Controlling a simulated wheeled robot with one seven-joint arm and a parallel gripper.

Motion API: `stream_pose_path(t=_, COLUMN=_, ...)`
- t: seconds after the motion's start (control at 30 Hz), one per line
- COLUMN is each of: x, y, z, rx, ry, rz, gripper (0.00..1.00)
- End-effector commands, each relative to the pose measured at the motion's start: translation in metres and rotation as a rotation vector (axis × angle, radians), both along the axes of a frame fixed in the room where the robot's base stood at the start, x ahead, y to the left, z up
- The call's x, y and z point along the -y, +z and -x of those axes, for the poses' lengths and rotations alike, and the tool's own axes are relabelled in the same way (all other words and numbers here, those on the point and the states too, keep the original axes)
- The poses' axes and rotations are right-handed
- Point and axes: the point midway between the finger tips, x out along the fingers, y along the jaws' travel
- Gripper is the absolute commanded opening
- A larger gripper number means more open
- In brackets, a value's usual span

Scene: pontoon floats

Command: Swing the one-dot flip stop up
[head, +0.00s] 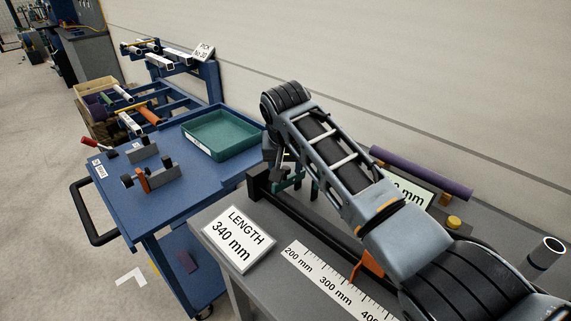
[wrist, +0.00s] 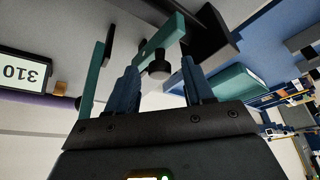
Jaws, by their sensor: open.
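A teal stop (wrist: 165,38) with a black knob (wrist: 158,66) shows ahead of my fingers in the wrist view. My gripper (wrist: 160,72) is open, its two blue fingers apart with the knob seen between their tips; I cannot tell whether they touch it. In the head view teal parts (head: 298,183) show beside the far end of a black rail (head: 325,226), partly behind my arm. An orange stop (head: 368,264) is farther along the rail, partly covered by my arm. No dot marks are readable, so I cannot tell which stop has one dot.
A "LENGTH 340 mm" sign (head: 238,239) and a white ruler (head: 332,282) lie on the grey bench. A purple tube (head: 424,173) lies behind my arm. A blue cart (head: 180,197) with a green tray (head: 221,133) stands left. A "310" display (wrist: 24,72) shows in the wrist view.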

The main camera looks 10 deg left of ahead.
Motion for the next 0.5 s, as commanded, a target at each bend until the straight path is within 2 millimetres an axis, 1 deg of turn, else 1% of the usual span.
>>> stream_pose_path(t=0.13, x=-0.0002, y=0.0001, z=0.0002, rx=0.0, ry=0.0, rz=0.0, gripper=0.51)
stream_pose_path(t=0.5, x=-0.0001, y=0.0001, z=0.0004, rx=-0.001, ry=0.0, rz=0.0, gripper=0.15)
